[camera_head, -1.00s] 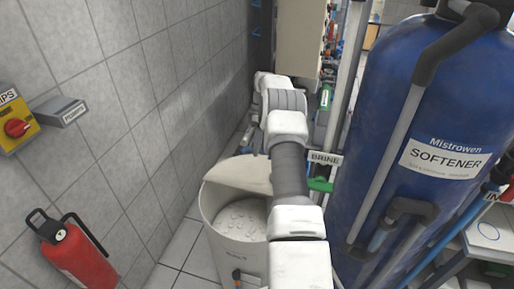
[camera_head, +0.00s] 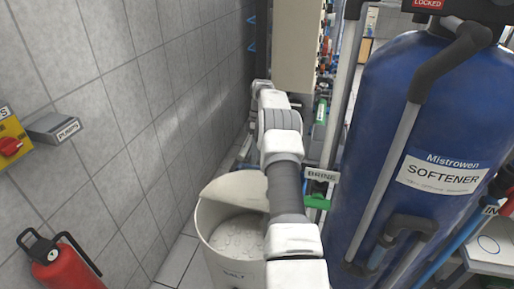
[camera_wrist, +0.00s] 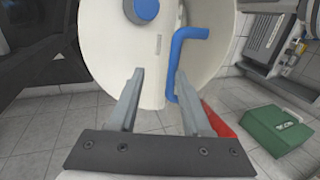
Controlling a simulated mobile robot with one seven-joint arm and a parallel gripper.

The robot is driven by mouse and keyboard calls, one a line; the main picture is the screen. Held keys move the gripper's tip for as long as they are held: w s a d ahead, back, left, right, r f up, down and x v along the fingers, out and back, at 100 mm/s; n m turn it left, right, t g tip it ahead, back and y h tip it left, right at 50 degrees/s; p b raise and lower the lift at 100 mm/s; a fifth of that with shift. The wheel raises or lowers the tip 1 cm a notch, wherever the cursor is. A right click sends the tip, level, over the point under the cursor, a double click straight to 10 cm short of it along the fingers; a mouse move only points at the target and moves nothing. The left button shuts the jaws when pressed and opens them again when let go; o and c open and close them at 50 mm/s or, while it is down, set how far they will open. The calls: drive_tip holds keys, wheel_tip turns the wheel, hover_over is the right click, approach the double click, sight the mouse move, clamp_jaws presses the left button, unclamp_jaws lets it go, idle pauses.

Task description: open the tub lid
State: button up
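The tub is a white round vat (camera_head: 213,255) on the floor at lower middle in the head view. Its pale lid (camera_head: 232,189) is tilted up at the far side, and pale lumpy contents show inside. My arm crosses the tub's right side and hides part of lid and rim. My gripper is not visible in the head view. In the wrist view my gripper (camera_wrist: 159,74) is open, with nothing held between its fingers. A large white rounded surface (camera_wrist: 110,60) with a blue round knob (camera_wrist: 147,9) and a blue bent pipe (camera_wrist: 179,52) lies beyond the fingers.
A blue softener tank (camera_head: 385,130) stands close on the right. A tiled wall (camera_head: 120,110) runs along the left, with a red fire extinguisher (camera_head: 66,272) at lower left. In the wrist view a green box (camera_wrist: 285,127) and a red object (camera_wrist: 218,118) lie beyond the gripper.

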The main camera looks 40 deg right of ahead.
drive_tip(key=shift+p+v, duration=0.45)
drive_tip(key=shift+v, duration=1.6)
drive_tip(key=shift+r, duration=0.1)
